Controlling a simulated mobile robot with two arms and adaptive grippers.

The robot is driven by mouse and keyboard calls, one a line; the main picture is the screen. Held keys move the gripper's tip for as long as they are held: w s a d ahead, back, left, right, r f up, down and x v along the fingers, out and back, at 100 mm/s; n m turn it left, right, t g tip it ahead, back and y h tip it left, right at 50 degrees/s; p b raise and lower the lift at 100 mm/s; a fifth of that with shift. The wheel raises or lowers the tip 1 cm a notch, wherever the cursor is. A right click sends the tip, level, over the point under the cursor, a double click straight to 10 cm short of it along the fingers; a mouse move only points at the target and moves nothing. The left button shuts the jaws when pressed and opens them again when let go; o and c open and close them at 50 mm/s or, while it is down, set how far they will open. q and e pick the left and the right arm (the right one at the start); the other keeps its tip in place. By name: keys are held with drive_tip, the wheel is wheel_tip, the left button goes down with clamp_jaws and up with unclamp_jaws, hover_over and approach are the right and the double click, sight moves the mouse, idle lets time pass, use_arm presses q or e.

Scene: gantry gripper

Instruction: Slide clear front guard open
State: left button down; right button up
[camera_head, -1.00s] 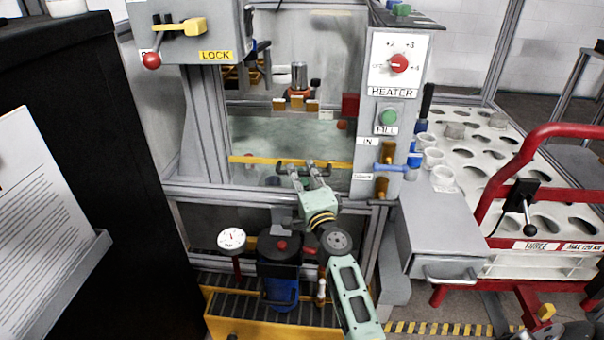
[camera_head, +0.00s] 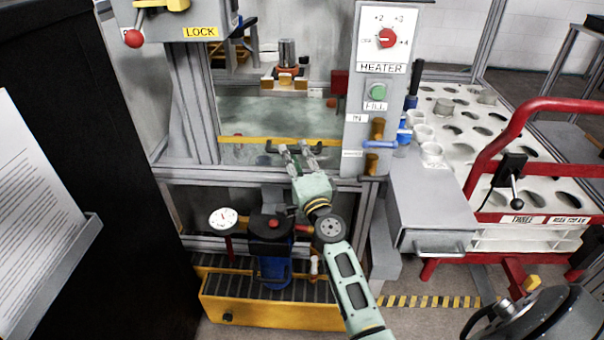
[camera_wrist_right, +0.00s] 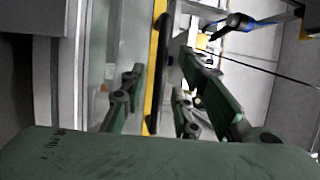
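The clear front guard (camera_head: 250,118) is a transparent panel across the machine's opening, with a yellow strip (camera_head: 240,139) along its lower edge. A dark handle (camera_head: 269,147) sits at the strip; it also shows in the wrist view (camera_wrist_right: 160,60). My right gripper (camera_head: 301,149) is at the handle, reaching up from below. In the wrist view my right gripper (camera_wrist_right: 165,90) has its fingers spread to either side of the strip and handle. I cannot tell whether a finger touches the handle. My left gripper is not in view.
A grey column with the heater dial (camera_head: 387,38) and blue-handled valve (camera_head: 379,144) stands right of the opening. The lock box (camera_head: 190,18) is upper left. A black cabinet (camera_head: 95,150) stands at left, and a white rack (camera_head: 480,120) with a red frame at right.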

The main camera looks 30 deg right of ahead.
drive_tip(key=v, duration=0.9)
drive_tip(key=shift+s, duration=0.35)
drive_tip(key=shift+a+f, duration=0.1)
